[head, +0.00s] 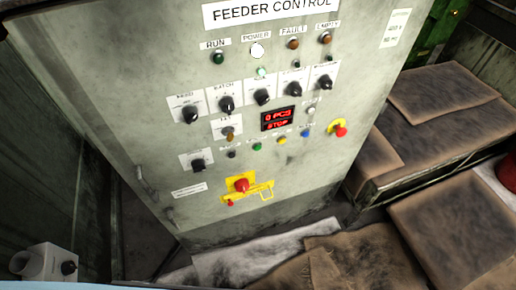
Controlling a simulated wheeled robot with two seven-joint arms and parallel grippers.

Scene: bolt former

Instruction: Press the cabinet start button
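The feeder control cabinet (130,60) stands upright in front of me, its grey panel tilted in the picture. A row of small push buttons runs below the display: a black one (231,155), a green one (257,147), a yellow one (281,141) and a blue one (305,133). Their labels are too small to read, so the start label cannot be confirmed. The red display (278,119) appears to read "0 PCS" and "STOP". A green lamp (261,72) is lit under the POWER lamp (257,50). Neither gripper is in view.
A red emergency stop (339,129) on yellow sits right of the button row. A red knob with a yellow plate (241,185) is below it. Several black rotary knobs (227,104) stick out above. Brown padded blocks (445,100) lie right; cardboard sheets (350,262) cover the floor.

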